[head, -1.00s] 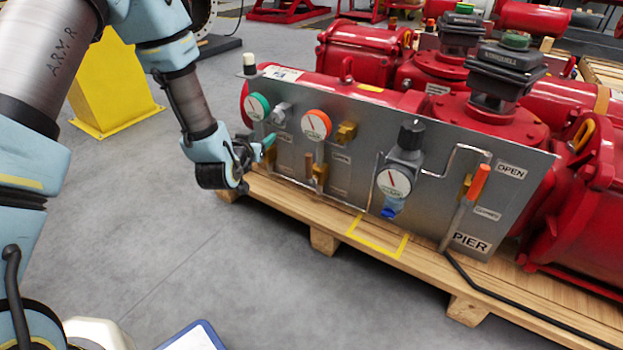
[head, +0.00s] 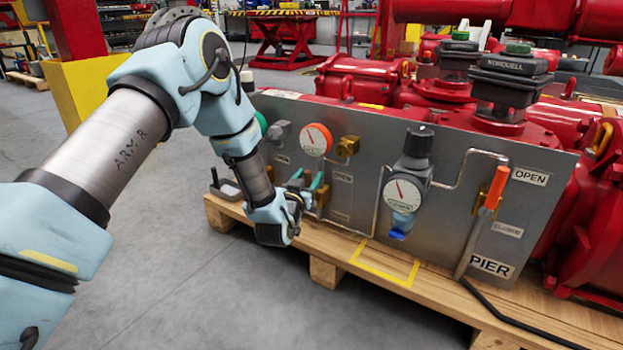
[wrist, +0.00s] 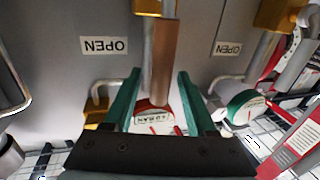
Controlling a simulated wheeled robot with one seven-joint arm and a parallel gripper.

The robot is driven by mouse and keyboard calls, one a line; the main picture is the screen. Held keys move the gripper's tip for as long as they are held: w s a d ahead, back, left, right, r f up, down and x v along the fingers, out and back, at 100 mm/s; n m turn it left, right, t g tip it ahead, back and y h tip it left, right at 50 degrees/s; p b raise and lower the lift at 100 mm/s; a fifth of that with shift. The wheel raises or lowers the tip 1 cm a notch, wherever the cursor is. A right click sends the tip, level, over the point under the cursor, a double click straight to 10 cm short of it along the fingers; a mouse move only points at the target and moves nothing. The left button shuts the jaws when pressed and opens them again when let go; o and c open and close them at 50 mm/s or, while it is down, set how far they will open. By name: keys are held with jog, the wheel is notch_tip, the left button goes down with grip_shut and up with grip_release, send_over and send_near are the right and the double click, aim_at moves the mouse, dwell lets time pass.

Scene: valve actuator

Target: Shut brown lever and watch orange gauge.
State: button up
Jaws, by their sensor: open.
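The brown lever (wrist: 164,62) shows in the wrist view between the two green fingers of my gripper (wrist: 157,85). Its handle runs from a brass valve toward the orange gauge, with gaps on both sides, so I see no clamping. The wrist view is upside down. In the head view my gripper (head: 307,183) is open at the panel, and the lever is mostly hidden there. The orange gauge (head: 316,139) is on the panel just above the gripper, its needle pointing up and left. It also shows partly hidden between the fingers in the wrist view (wrist: 153,113).
The grey panel (head: 350,217) stands on a wooden pallet (head: 330,248). To the right are a regulator with a white gauge (head: 402,193) and an orange-handled lever (head: 496,187). A green gauge (wrist: 246,106) is beside the gripper. The floor in front is clear.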

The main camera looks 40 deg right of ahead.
jog(key=shift+b+x, duration=0.3)
jog(key=shift+x, duration=1.15)
jog(key=shift+c, duration=0.3)
grip_shut()
